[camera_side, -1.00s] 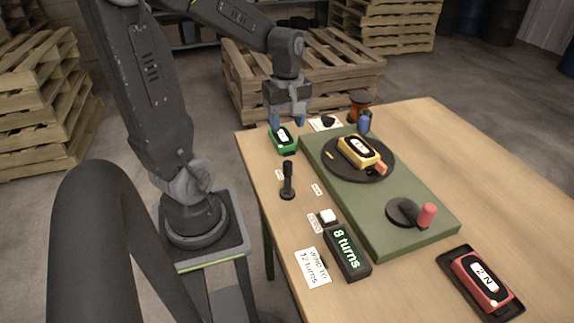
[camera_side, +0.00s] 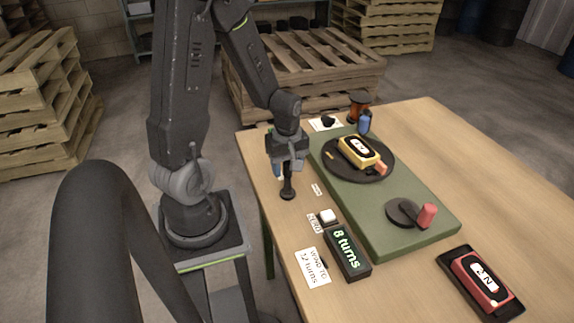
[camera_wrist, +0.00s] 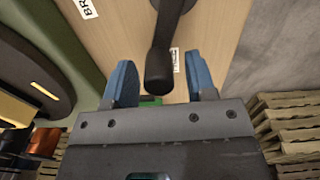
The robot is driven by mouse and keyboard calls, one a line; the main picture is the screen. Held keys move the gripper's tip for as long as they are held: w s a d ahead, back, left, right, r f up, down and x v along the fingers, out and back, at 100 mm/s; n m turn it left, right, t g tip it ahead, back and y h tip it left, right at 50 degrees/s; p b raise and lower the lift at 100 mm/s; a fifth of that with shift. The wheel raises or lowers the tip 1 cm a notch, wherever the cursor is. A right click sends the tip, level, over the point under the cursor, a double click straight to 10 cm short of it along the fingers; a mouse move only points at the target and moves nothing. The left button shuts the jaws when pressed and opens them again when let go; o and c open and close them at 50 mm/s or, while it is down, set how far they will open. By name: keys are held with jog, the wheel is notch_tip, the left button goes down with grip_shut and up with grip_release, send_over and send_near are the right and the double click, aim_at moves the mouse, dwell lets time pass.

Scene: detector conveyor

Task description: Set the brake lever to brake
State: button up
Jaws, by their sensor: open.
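The black brake lever (camera_side: 288,191) stands near the left edge of the table, with its upper part at my gripper (camera_side: 288,170). In the wrist view the lever's dark knob (camera_wrist: 158,68) lies between the two blue fingertips of my gripper (camera_wrist: 162,80), with a gap on each side. The jaws are open and not closed on it. A label starting "BR" (camera_wrist: 88,8) lies to one side of the lever, and another small label (camera_wrist: 175,60) lies on the other side, partly covered.
A green board (camera_side: 385,235) carries a turntable (camera_side: 337,174) with a yellow device (camera_side: 358,152), and a crank (camera_side: 404,211). A counter box (camera_side: 347,250) reads "8 turns". A white button (camera_side: 327,216) is near the lever. A red device (camera_side: 482,280) sits front right.

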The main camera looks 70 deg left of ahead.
jog(key=shift+c, duration=0.5)
jog(key=c, duration=0.8)
jog(key=shift+w, duration=0.15)
jog(key=m, duration=0.1)
jog(key=w+m, duration=0.1)
jog(key=shift+d+m, duration=0.3)
jog(key=shift+m, duration=0.1)
jog(key=m, duration=0.1)
jog(key=w+d+m, duration=0.1)
jog(key=m, duration=0.1)
jog(key=shift+w+d+m, duration=0.1)
jog(key=shift+w+m, duration=0.15)
jog(key=shift+m, duration=0.05)
jog(key=m, duration=0.1)
jog(key=d+m, duration=0.1)
jog(key=m, duration=0.1)
jog(key=shift+w+d, duration=0.25)
jog(key=shift+w, duration=0.15)
jog(key=shift+w+d+m, duration=0.1)
jog(key=shift+d+m, duration=0.2)
jog(key=shift+m, duration=0.4)
jog(key=shift+w+d+m, duration=0.1)
jog(key=shift+d+m, duration=0.15)
jog(key=shift+m, duration=0.45)
